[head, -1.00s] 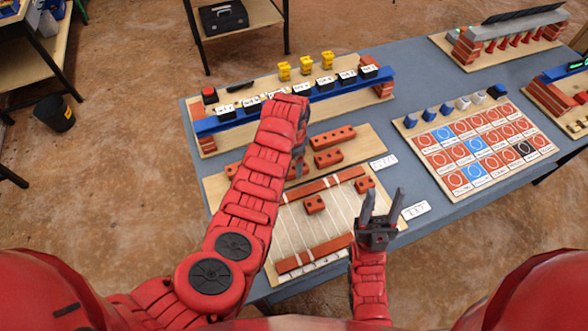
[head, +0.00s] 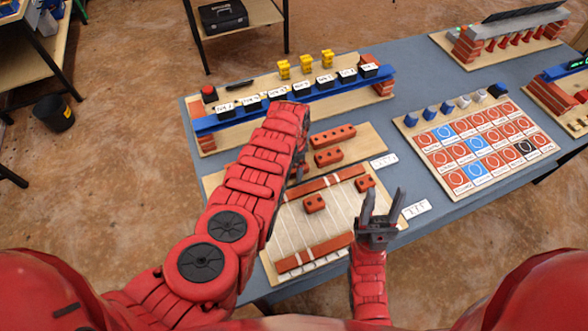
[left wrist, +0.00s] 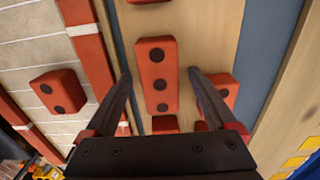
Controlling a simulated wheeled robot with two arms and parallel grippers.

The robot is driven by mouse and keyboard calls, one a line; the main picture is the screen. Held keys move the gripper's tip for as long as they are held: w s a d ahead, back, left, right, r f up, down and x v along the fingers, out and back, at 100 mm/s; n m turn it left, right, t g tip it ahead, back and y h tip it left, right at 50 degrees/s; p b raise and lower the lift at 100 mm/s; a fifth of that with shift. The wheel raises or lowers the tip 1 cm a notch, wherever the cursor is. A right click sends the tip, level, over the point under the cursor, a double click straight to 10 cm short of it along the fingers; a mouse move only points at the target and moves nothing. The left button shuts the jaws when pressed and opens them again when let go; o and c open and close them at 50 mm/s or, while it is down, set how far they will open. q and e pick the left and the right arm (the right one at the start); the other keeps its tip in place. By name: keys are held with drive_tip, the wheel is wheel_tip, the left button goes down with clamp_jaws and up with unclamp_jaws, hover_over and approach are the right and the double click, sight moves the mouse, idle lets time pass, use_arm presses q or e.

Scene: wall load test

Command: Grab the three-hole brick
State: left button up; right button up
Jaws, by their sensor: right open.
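In the left wrist view a red brick with three dark holes in a row, the three-hole brick (left wrist: 157,75), lies on the wooden board. My left gripper (left wrist: 160,72) is open above it, one finger on each side, with no clear contact. In the head view my left gripper (head: 298,172) is mostly hidden behind my own arm, which also hides the three-hole brick. My right gripper (head: 382,208) is open and empty over the near edge of the board.
A longer brick (head: 332,137) and a two-hole brick (head: 327,157) lie close by. In the wrist view another brick (left wrist: 224,82) is partly behind the right finger. A blue beam (head: 290,103) with labelled blocks stands behind. Small bricks (head: 314,203) lie on the striped panel.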

use_arm(q)
clamp_jaws()
drive_tip(key=shift+r, duration=0.15)
idle(0.4)
